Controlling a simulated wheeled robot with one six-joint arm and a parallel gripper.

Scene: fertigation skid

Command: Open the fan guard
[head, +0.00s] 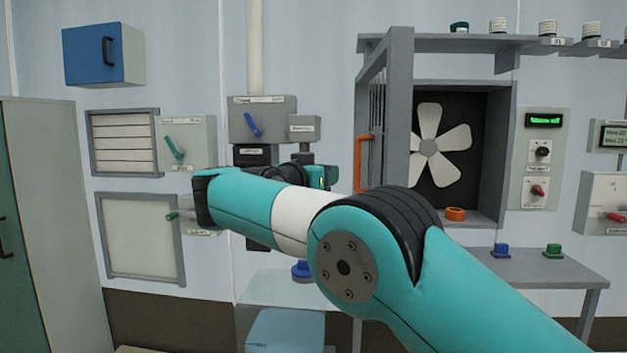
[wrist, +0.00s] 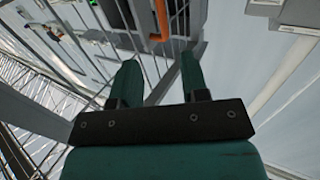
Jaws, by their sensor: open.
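The fan guard (head: 376,95) is a grey barred frame at the left of the fan housing. It stands swung out from the housing, so the opening is uncovered. In the wrist view the handle (wrist: 162,22) and guard bars (wrist: 180,20) show beyond my fingertips. The white fan (head: 430,146) shows in the dark opening. My gripper (wrist: 158,75) is open, with nothing between its two teal fingers and apart from the handle. In the head view it is mostly hidden behind my arm.
An orange ring (head: 455,214) sits on the housing's lower ledge. A grey shelf (head: 440,43) is above the housing. Control boxes (head: 541,155) are to the right, above a grey bench (head: 540,268). A blue-levered box (head: 262,120) hangs left of the guard.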

